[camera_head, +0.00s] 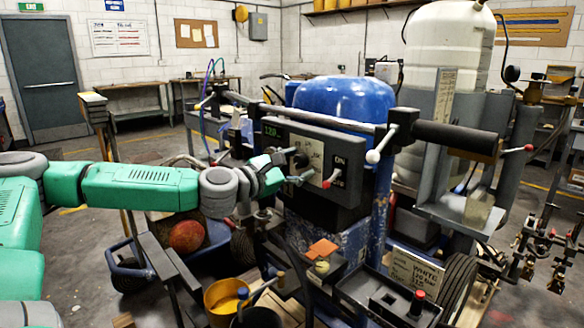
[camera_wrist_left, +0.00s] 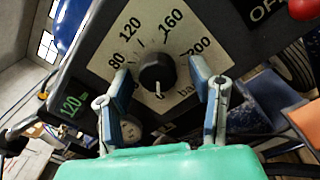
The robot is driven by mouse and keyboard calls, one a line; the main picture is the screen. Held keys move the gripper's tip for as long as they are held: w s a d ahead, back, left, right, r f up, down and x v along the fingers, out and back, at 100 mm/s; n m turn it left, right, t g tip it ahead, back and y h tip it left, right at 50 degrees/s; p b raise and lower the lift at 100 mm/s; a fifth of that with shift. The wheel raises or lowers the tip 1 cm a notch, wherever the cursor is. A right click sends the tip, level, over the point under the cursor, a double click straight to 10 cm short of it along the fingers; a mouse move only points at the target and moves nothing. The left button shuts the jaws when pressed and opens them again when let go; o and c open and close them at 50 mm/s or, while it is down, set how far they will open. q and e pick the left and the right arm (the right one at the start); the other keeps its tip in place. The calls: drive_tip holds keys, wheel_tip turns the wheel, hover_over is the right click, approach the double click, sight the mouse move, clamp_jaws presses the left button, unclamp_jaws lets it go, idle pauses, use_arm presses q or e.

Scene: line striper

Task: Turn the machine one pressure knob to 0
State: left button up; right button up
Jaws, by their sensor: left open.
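The pressure knob (camera_wrist_left: 156,72) is a round black knob on a pale dial plate (camera_wrist_left: 108,42) marked 80, 120, 160, 200 and bar. Its white pointer line points down the wrist picture, at the 0 mark. The knob also shows in the head view (camera_head: 300,159), on the dark control panel (camera_head: 345,150). A green display (camera_wrist_left: 70,105) beside the dial reads about 120. My left gripper (camera_wrist_left: 160,76) is open, with one finger on each side of the knob and gaps between; it also shows in the head view (camera_head: 288,170). My right gripper is out of view.
A red-tipped switch lever (camera_head: 332,178) sits right of the knob on the panel. A handlebar with a white-ball lever (camera_head: 374,156) runs above it. A blue tank (camera_head: 345,100) stands behind. A yellow bucket (camera_head: 226,297) and a tray are below.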

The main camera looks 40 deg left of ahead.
use_arm(q)
drive_tip(key=shift+s, duration=0.15)
drive_tip(key=s, duration=1.1)
drive_tip(key=shift+s+a+f, duration=0.2)
drive_tip(key=shift+s+a, duration=0.15)
drive_tip(key=shift+a, duration=0.05)
